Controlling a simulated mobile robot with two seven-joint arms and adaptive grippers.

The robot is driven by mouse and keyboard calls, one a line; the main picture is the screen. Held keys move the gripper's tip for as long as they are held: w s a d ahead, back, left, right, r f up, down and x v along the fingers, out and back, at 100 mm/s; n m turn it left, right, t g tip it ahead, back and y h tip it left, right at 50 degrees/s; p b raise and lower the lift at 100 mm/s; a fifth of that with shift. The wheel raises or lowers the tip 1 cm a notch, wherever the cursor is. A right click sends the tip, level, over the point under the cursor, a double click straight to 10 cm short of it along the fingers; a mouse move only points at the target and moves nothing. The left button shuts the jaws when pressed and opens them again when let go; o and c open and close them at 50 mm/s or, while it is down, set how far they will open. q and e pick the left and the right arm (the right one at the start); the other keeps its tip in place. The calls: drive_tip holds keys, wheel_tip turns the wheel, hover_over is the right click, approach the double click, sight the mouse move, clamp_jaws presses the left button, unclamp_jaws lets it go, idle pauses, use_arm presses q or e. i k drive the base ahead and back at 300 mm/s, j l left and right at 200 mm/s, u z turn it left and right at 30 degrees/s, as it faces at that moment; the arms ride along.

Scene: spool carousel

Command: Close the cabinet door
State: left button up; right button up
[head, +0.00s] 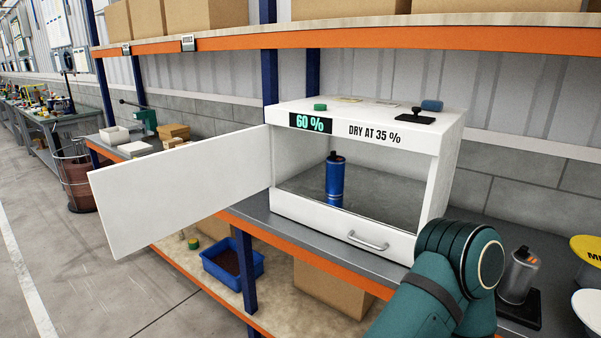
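The white cabinet (370,123) stands on the grey shelf. Its front shows "60 %" on a display and "DRY AT 35 %". The cabinet door (180,187) is a plain white panel on the left side. It is swung wide open and sticks out to the left, past the shelf edge. A blue bottle (334,182) with a dark cap stands upright inside the cabinet. A drawer (340,226) with a metal handle is shut below the opening. A teal arm of mine rises at the lower right, in front of the cabinet's right corner. Neither gripper is in view.
A grey bottle (519,275) stands on a dark base to the right. Yellow and white round items lie at the right edge. A blue bin (232,262) and cardboard boxes are on the lower shelf. An orange-edged shelf (350,38) runs above. The floor at left is clear.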

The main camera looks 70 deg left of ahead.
sight(141, 202)
drive_tip(key=k+j+u, duration=0.1)
drive_tip(key=k+j, duration=0.15)
drive_tip(key=k+j+u, duration=0.1)
drive_tip(key=k+j, duration=0.2)
drive_tip(key=k+j+u, duration=0.1)
drive_tip(key=k+j, duration=0.15)
drive_tip(key=j, duration=0.25)
drive_tip(key=k+j+u, duration=0.1)
drive_tip(key=j, duration=0.25)
drive_tip(key=k+j+u, duration=0.1)
drive_tip(key=k+j, duration=0.25)
drive_tip(key=k+j+u, duration=0.1)
drive_tip(key=j, duration=0.4)
drive_tip(key=i+j, duration=0.1)
drive_tip(key=j, duration=0.35)
drive_tip(key=i+j+u, duration=0.1)
drive_tip(key=j, duration=0.35)
drive_tip(key=i+j, duration=0.35)
drive_tip(key=i+j+z, duration=0.1)
drive_tip(key=i+j, duration=0.2)
drive_tip(key=j, duration=0.25)
drive_tip(key=k+j+u, duration=0.2)
drive_tip(key=k, duration=0.3)
drive_tip(key=k+j+u, duration=0.2)
drive_tip(key=k, duration=0.35)
